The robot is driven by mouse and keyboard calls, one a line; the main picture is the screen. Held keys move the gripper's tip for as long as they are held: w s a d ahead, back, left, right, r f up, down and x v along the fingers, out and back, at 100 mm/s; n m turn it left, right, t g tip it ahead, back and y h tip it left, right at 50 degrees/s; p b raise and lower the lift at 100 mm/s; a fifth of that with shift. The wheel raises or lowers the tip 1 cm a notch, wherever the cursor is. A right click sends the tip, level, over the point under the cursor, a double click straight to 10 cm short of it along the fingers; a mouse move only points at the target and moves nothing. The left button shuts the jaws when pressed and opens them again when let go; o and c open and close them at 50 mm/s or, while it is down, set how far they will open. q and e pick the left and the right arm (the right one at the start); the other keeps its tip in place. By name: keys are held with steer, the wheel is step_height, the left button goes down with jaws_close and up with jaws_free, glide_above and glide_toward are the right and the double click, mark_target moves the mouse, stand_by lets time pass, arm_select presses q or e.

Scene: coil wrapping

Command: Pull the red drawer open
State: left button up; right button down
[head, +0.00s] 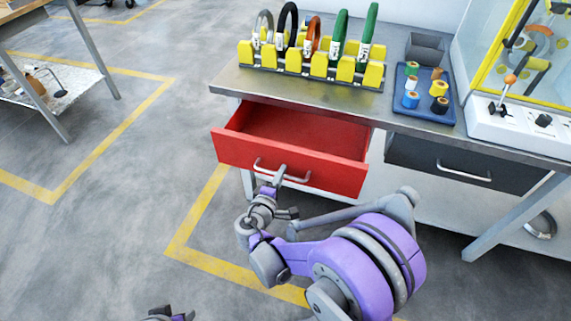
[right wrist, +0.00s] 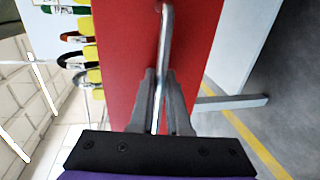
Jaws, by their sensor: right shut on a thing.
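The red drawer (head: 332,171) is pulled out from under the workbench, with its empty-looking red inside showing from above. Its silver bar handle (head: 298,180) is on the front face. My right gripper (head: 278,177) is at the left part of this handle. In the right wrist view the two fingers (right wrist: 160,78) are closed around the handle bar (right wrist: 166,45), in front of the red drawer face (right wrist: 125,60). My left gripper (head: 168,314) shows only in part at the bottom edge of the head view, away from the drawer; its jaw state is unclear.
The workbench (head: 300,92) carries a yellow rack (head: 290,62) of coloured coils and a blue tray (head: 440,118) of spools. A closed dark drawer (head: 430,166) is to the right. A table leg (head: 505,217) slants below it. Open floor lies left.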

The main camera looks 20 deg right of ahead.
arm_select(q)
steer(key=shift+s, duration=0.15)
arm_select(e)
steer(key=f+v, duration=0.3)
steer(key=v, duration=1.2)
steer(key=shift+s, duration=0.2)
steer(key=shift+a, duration=0.15)
steer(key=c, duration=0.9)
jaws_free()
arm_select(q)
steer(key=shift+a, duration=0.1)
steer(key=shift+s, duration=0.1)
